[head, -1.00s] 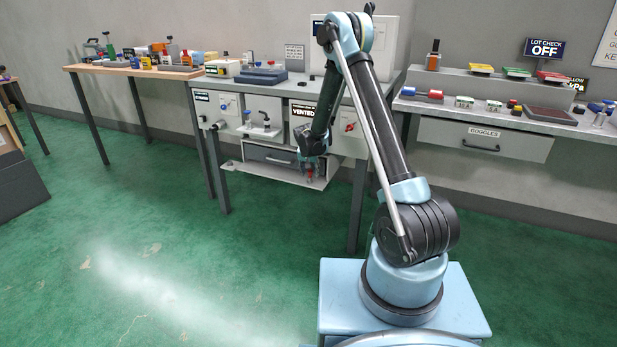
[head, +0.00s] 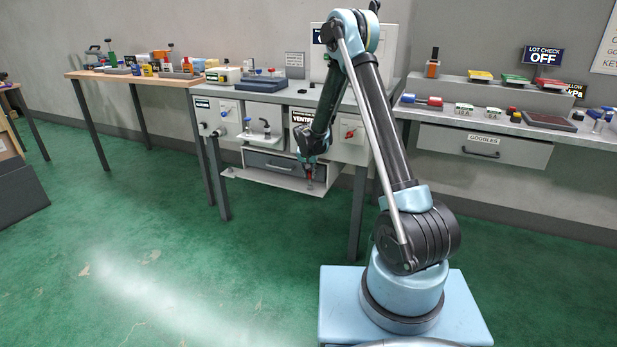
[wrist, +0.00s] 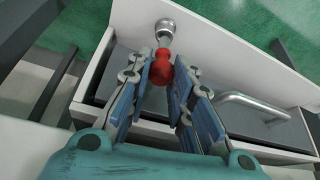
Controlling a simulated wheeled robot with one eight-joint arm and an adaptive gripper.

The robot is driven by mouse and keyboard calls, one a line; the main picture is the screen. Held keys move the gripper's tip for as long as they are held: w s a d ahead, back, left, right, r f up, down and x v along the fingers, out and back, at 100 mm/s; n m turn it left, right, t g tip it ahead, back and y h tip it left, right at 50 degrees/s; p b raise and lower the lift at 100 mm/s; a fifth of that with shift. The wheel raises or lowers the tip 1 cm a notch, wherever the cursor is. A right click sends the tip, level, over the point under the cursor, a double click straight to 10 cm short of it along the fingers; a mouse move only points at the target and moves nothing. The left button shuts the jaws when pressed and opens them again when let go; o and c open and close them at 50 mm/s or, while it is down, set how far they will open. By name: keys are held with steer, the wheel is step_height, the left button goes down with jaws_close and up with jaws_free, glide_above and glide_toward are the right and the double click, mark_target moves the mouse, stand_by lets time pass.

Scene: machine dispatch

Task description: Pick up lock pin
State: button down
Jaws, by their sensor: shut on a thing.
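The lock pin (wrist: 161,71) has a round red knob and shows between the blue pads of my gripper (wrist: 160,76) in the wrist view. My gripper is shut on the red knob. A shiny metal part (wrist: 165,30) lies directly beyond the knob, against the white panel. I cannot tell whether the pin is seated in something or free. In the head view my gripper (head: 310,172) points down at the front of the white shelf under the middle bench, and a small red spot of the pin shows at its fingertips.
A grey drawer (head: 270,163) with a bar handle (wrist: 250,101) sits just behind the gripper, above the white shelf (head: 262,180). White valve boxes are above it. Bench legs (head: 357,213) stand close to the right. The green floor in front is clear.

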steer(key=s+a, duration=0.2)
steer(key=s, duration=1.5)
steer(key=shift+a, duration=0.35)
step_height(320, 180, up, 5)
steer(key=shift+f, duration=0.1)
